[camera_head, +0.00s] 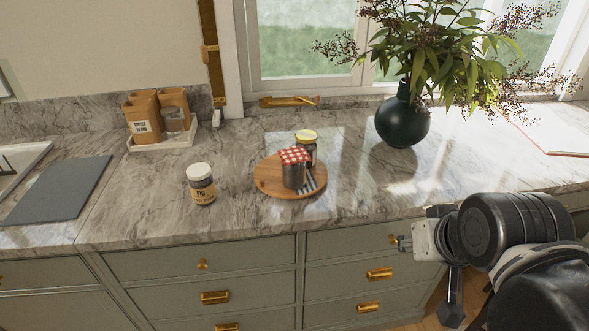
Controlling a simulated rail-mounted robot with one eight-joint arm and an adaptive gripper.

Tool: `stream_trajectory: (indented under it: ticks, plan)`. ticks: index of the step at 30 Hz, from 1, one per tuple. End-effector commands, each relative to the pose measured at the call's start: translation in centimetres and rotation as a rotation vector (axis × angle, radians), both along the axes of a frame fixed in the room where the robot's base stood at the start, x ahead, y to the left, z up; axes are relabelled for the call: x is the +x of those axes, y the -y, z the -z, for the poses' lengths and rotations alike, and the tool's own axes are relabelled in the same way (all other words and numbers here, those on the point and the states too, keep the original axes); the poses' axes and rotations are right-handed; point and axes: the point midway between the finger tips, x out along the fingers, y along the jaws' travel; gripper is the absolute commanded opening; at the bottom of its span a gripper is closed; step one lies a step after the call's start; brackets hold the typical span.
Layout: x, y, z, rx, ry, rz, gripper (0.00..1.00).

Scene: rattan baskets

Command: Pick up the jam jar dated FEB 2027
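Three jars stand on the marble counter. A jar with a cream lid and a label reading FIG (202,190) stands at left on the bare counter, with smaller unreadable print below. A dark jar with a red-and-white checked cover (294,173) stands on a round wooden board (264,187). No date can be read on any jar. My gripper (447,258) is at lower right, in front of the counter and well apart from the jars. Its finger opening is unclear from this angle.
A striped cloth (311,181) lies on the board. A dark vase (402,122) with wide foliage stands behind right. Canisters (143,117) on a tray and a grey slab (58,189) are at left. An open book (555,132) lies far right. Counter right of the board is clear.

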Motion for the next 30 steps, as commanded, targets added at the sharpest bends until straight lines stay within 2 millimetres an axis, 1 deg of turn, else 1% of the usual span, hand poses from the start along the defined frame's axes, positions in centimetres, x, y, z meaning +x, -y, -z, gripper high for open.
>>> stream_trajectory:
  ticks: [1,2,18,19,26,30]
  plan:
    - [0.00,0.00,0.00,0.000,0.000,0.000,0.00]
    - [0.00,0.00,0.00,0.000,0.000,0.000,0.04]
    - [0.00,0.00,0.00,0.000,0.000,0.000,0.76]
    - [0.00,0.00,0.00,0.000,0.000,0.000,0.78]
    - [0.03,-0.01,-0.03,0.001,0.000,0.001,0.78]
    - [0.84,-0.01,-0.91,0.020,-0.014,0.028,0.78]
